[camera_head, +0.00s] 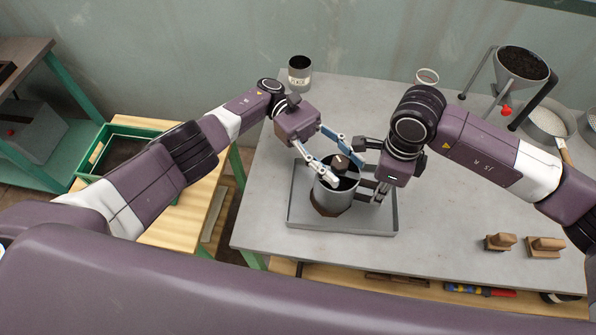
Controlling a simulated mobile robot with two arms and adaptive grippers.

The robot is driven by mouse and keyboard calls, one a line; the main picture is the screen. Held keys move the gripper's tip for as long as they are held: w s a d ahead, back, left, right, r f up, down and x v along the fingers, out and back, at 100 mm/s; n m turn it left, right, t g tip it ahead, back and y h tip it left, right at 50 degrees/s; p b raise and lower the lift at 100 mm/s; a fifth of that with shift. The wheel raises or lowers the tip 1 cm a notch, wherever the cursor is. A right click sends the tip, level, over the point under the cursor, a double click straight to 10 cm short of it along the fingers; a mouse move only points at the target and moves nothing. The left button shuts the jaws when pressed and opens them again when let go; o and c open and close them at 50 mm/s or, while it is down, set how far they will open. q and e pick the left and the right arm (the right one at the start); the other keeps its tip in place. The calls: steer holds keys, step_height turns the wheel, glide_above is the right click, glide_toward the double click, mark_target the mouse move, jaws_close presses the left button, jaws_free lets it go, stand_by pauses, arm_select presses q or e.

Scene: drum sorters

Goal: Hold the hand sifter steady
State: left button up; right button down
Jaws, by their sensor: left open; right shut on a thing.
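The hand sifter (332,200) is a grey metal cylinder standing in a shallow grey tray (298,213) on the table. A dark brown knob-like piece (340,162) shows at its top. My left gripper (338,159) is open above the sifter, with its fingers spread on either side of the knob; I cannot tell whether they touch it. My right gripper (367,186) is at the right side of the sifter and shut on it, low beside its wall. The exact contact is hidden by the gripper and the sifter's side.
A funnel on a stand (522,66) and round pans (547,122) are at the back right. Two wooden blocks (500,242) (545,247) lie front right. A green-edged bin (98,146) is left.

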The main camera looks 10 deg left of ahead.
arm_select(q)
steer(key=shift+s+n+t+h, duration=0.1)
steer(key=shift+n+t+h, duration=0.2)
arm_select(e)
steer(key=shift+s+a+f, duration=0.1)
